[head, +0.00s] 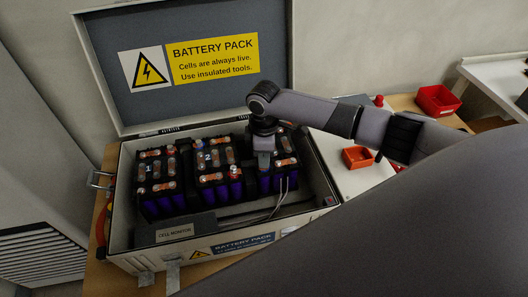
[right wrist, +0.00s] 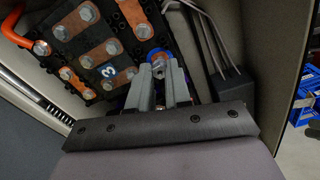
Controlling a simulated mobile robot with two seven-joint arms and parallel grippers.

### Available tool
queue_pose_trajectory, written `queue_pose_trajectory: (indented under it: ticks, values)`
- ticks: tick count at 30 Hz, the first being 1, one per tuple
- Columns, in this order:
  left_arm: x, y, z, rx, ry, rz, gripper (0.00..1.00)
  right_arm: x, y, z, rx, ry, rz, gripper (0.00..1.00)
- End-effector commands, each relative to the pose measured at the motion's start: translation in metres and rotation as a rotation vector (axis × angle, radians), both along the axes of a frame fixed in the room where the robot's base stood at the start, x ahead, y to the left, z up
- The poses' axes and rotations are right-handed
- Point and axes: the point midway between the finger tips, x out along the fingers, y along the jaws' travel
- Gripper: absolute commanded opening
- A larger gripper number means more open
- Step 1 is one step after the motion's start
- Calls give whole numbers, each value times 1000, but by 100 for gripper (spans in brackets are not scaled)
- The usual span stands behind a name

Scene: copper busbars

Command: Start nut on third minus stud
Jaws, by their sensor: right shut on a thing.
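The open battery pack case (head: 325,178) holds three cell modules with copper busbars and studs on top, marked 1, 2 and 3. My right gripper (head: 264,160) is low over the third module (head: 285,181), at the right. In the right wrist view, its two fingers are shut on a small metallic nut (right wrist: 158,68). The nut is at the module's edge, close to a blue ring. I cannot tell whether it touches a stud. Copper busbars (right wrist: 92,52) with bolted studs lie beside it. My arm hides part of the third module in the head view. My left gripper is not in view.
The open lid (head: 200,95) with a warning label stands behind the modules. A cell monitor (head: 175,232) and grey cables (head: 283,198) lie in the case front. Red bins (head: 357,157) (head: 437,100) stand to the right. The case walls are close around the gripper.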

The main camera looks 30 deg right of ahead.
Motion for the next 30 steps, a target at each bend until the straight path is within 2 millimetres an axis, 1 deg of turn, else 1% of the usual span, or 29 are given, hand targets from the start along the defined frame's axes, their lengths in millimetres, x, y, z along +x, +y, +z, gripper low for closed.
queue_pose_trajectory:
  ticks: [1,15,21,27,28,29,30]
  values:
    - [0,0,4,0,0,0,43,-1,0,-1,-1,4,-18,0]
    - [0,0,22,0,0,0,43,-2,0,-2,-3,6,-188,0]
    - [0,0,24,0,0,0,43,-2,0,-4,-2,5,-223,0]
    - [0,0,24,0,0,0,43,-2,0,-5,-2,5,-223,0]
    - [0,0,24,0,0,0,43,-2,0,-5,-2,5,-223,25]
    - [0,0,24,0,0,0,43,-2,0,-5,-2,5,-223,27]
    - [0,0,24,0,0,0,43,-2,0,-4,-2,5,-223,27]
